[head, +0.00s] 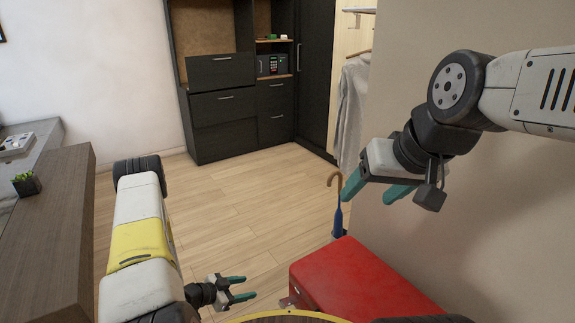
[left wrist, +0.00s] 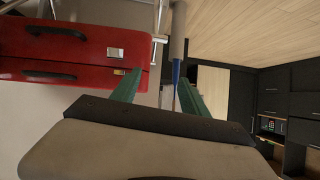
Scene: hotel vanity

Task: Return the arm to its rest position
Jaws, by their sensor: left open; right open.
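My left arm extends down the left side of the head view. Its gripper (head: 249,287) is open and empty, low over the floor, left of a red suitcase. In the left wrist view its two green fingers (left wrist: 160,78) stand apart with nothing gripped between them. My right arm comes in from the right. Its gripper (head: 368,199) is open and empty, raised in front of the beige wall, above the suitcase in the picture.
The red suitcase (head: 350,278) stands near the wall; it also shows in the left wrist view (left wrist: 75,45). A blue umbrella (head: 337,220) with a curved handle is behind it. A dark wooden counter (head: 50,235) is at left. The wooden floor (head: 245,190) between is clear.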

